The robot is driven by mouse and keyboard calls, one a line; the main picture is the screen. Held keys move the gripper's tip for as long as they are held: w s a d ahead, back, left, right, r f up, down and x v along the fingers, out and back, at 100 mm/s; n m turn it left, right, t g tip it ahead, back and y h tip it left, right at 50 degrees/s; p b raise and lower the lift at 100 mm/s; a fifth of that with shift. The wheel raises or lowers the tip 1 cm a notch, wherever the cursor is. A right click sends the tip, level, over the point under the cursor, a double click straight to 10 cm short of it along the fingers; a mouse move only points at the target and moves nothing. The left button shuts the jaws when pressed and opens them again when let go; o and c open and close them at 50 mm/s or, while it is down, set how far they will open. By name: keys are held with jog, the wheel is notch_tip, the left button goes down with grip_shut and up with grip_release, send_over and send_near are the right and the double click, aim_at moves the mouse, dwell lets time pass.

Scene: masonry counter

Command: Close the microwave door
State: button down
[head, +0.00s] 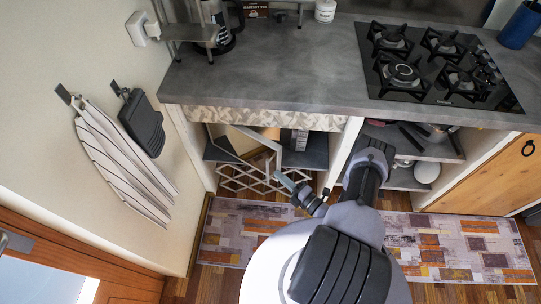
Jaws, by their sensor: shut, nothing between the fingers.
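I cannot make out a microwave or its door in the head view. My gripper (284,180) is low in front of the open space under the counter, at the end of my arm, and points up and left. It looks shut, with nothing seen between its fingers. It overlaps the right part of a white lattice rack (242,178) in the picture; I cannot tell whether they touch.
A grey counter (290,70) with a black gas hob (430,65) runs across the back. Open shelves (425,148) with dishes and a wooden cabinet door (497,180) are on the right. A patchwork rug (450,235) covers the floor.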

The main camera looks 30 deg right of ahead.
jog(key=m, duration=0.1)
jog(key=b, duration=0.3)
send_over(270, 161)
jog(key=shift+s+a+f+h, duration=0.15)
jog(key=shift+s+a+h, duration=0.1)
jog(key=shift+a+h, duration=0.05)
jog(key=shift+w+d, duration=0.2)
jog(key=shift+d, duration=0.2)
jog(key=shift+b, duration=0.35)
